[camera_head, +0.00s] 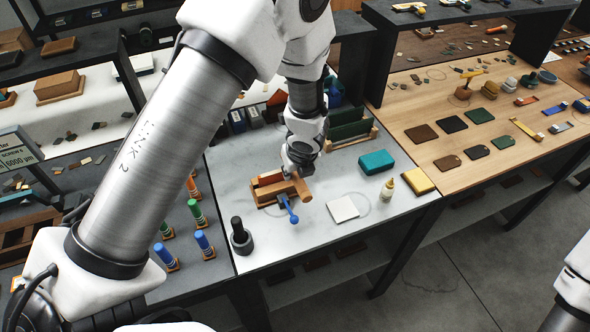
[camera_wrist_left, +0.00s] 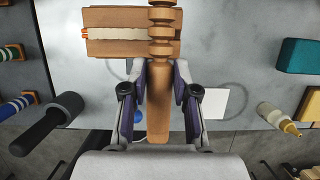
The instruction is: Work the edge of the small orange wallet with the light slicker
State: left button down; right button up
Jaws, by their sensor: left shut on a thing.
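My left gripper (camera_head: 300,160) is shut on the light wooden slicker (camera_head: 302,188). In the left wrist view, the gripper (camera_wrist_left: 160,90) grips the slicker's handle (camera_wrist_left: 158,122), and its grooved end (camera_wrist_left: 162,32) points away over the right part of a wooden clamp (camera_wrist_left: 110,50). The clamp also shows in the head view (camera_head: 262,198), with a blue lever (camera_head: 289,212) in front. An orange wallet (camera_wrist_left: 84,33) appears held in the clamp; a pale edge strip (camera_wrist_left: 117,33) shows between the jaws. I cannot tell whether slicker and edge touch. My right gripper is out of view.
A dark tool stands in a round holder (camera_head: 241,243) left of the clamp. Blue and green striped tools (camera_head: 204,245) stand further left. A white square (camera_head: 342,209), a small bottle (camera_head: 388,188) and a teal block (camera_head: 376,162) are to the right.

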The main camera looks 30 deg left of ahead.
pick_arm(q)
jog(key=shift+f, duration=0.25)
jog(key=shift+f+b, duration=0.1)
jog(key=shift+b, duration=0.25)
dwell(0.3)
jog(key=shift+s+a+f+b, duration=0.1)
jog(key=shift+s+a+b, duration=0.1)
jog(key=shift+b, duration=0.2)
jog(key=s+a+b, duration=0.1)
jog(key=s+b, duration=0.1)
jog(key=b, duration=0.1)
jog(key=shift+s+a, duration=0.1)
jog(key=shift+a, duration=0.25)
jog(key=shift+s+a, duration=0.1)
